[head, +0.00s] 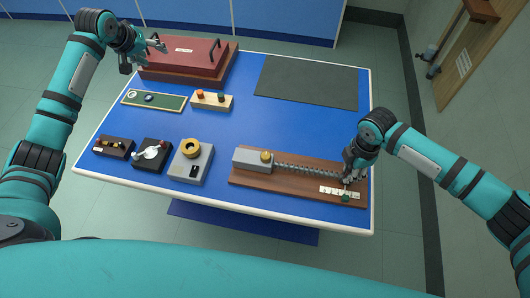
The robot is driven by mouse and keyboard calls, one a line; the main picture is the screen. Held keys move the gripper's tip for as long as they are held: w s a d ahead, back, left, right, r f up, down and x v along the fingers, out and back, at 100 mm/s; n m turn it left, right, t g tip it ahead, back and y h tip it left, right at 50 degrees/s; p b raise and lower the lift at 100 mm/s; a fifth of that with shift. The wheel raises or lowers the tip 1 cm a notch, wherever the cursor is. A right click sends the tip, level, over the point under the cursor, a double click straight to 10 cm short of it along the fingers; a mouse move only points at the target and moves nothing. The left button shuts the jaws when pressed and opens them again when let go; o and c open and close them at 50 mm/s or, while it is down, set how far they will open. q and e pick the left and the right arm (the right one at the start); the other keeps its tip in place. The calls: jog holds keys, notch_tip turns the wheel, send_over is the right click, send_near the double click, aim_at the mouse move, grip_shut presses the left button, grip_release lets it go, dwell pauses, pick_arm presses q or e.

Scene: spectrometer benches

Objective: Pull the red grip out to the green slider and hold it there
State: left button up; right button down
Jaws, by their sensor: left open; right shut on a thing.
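A coil spring (308,170) runs from a grey block (252,160) on a brown wooden board (240,180) toward the right. My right gripper (348,173) is shut at the spring's right end, where the red grip would be; the grip itself is hidden by the fingers. A white scale strip (332,190) lies just in front of the gripper. The green slider (346,198) sits at the strip's front edge, close below the gripper in the picture. Exact alignment of grip and slider cannot be told. My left gripper (158,45) is open and empty, above the dark red case.
The dark red case (185,55) with black handles stands at the back left. A dark mat (308,82) lies at the back right. Several small instruments, including a grey one with a yellow ring (191,148), stand at the front left. The table's middle is clear.

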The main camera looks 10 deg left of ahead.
pick_arm(q)
jog(key=s+d+f+m+g+h, duration=0.1)
jog(key=d+f+g, duration=0.15)
jog(key=d, duration=0.55)
jog(key=s+d+f+m+g+h, duration=0.1)
jog(key=s+d+f+m, duration=0.15)
jog(key=d, duration=0.55)
jog(key=m+g+y, duration=0.2)
jog(key=m+g, duration=0.2)
send_over(265, 156)
jog(key=f, duration=0.2)
notch_tip(265, 156, down, 10)
jog(key=shift+w+f, duration=0.1)
jog(key=shift+f, duration=0.7)
grip_shut()
